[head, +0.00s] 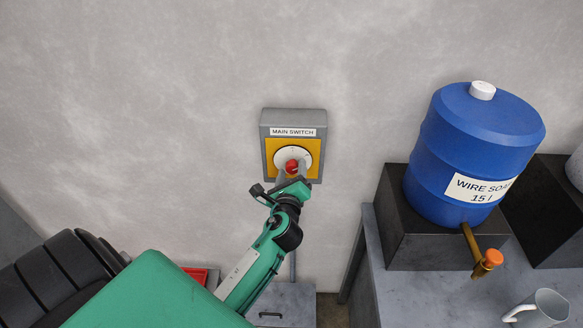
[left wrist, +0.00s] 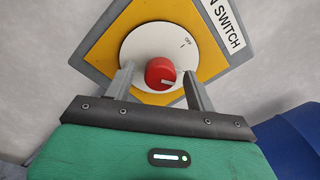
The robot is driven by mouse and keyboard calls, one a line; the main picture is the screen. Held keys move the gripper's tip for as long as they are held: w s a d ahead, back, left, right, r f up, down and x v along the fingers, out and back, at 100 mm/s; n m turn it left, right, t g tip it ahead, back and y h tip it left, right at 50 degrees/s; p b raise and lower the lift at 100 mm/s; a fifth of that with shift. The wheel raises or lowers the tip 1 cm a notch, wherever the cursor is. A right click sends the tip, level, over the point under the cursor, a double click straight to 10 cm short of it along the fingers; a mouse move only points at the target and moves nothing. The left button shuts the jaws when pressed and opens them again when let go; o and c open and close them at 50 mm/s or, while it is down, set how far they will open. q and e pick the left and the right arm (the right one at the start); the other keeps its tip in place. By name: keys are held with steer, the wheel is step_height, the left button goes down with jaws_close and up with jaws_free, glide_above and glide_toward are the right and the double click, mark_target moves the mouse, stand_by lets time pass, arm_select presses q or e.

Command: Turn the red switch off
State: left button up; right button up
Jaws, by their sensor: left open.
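The red switch (head: 292,166) is a round red knob on a white dial, set on a yellow plate of a grey wall box labelled MAIN SWITCH (head: 293,116). The knob also shows in the left wrist view (left wrist: 160,72), with a white mark on it. The dial (left wrist: 150,45) carries OFF and I marks. My left gripper (head: 291,175) is at the switch; in the left wrist view its two fingers (left wrist: 160,84) are open, one on each side of the knob, with visible gaps. Its fingers hide the lower part of the dial. My right gripper is in neither view.
A blue barrel (head: 455,140) labelled WIRE SOAP stands on a dark block (head: 420,240) at the right, with an orange-handled tap (head: 490,260). The wall around the switch box is clear.

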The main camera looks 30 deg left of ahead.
arm_select(q)
steer(key=shift+w+a, duration=0.1)
steer(key=shift+w, duration=0.1)
steer(key=c, duration=1)
